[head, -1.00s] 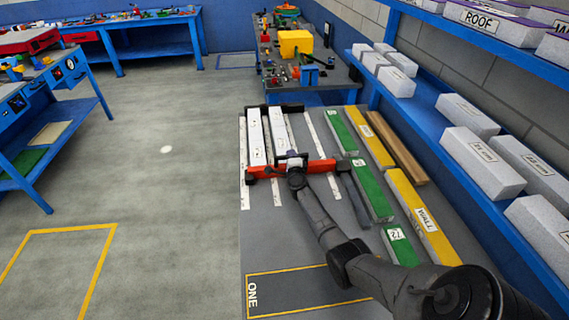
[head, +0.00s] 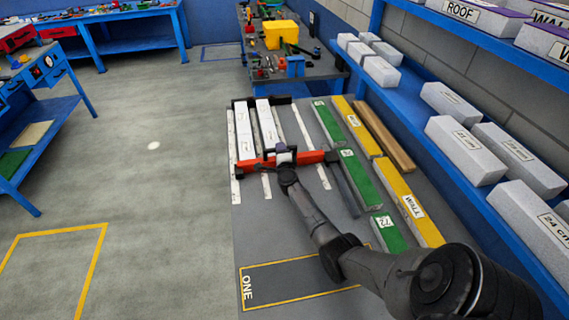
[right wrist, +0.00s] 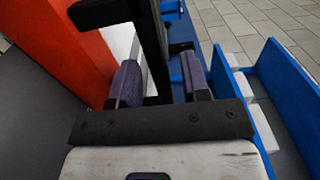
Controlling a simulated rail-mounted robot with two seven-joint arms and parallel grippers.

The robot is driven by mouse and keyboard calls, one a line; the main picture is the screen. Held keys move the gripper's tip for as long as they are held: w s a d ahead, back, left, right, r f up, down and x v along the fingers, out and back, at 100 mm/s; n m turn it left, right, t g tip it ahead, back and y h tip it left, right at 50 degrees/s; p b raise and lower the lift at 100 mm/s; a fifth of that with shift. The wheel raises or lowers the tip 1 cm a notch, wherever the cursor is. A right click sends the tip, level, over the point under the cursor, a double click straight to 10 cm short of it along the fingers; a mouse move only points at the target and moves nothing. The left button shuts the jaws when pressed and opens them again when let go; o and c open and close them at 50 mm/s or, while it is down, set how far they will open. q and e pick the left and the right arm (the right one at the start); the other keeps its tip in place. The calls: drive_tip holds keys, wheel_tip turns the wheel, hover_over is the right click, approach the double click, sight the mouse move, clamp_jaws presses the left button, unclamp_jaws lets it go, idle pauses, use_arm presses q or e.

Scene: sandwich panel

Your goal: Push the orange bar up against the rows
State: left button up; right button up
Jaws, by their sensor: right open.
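The orange bar (head: 312,157) lies across the near ends of the white rows (head: 245,133) on the grey panel table in the head view. Its edge is close to the white blocks; I cannot tell whether it touches them. My right gripper (head: 284,153) is at the middle of the bar. In the right wrist view the two purple-padded fingers (right wrist: 160,80) are apart, with a black upright piece (right wrist: 152,45) between them. I cannot tell whether they touch it. The orange bar also fills the upper left there (right wrist: 65,60). My left gripper is not in view.
Green bars (head: 358,175) and yellow bars (head: 400,190) lie right of the rows, with a brown bar (head: 385,135) beyond. A black stop (head: 262,101) is at the rows' far end. A blue shelf (head: 415,110) with white blocks stands at the right. Floor at left is clear.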

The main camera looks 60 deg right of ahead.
drive_tip(key=p+v, duration=0.4)
drive_tip(key=v, duration=0.6)
drive_tip(key=shift+s+a, duration=0.25)
drive_tip(key=shift+a, duration=0.05)
drive_tip(key=shift+s+a+f, duration=0.1)
drive_tip(key=shift+s+a, duration=0.3)
drive_tip(key=shift+a, duration=0.1)
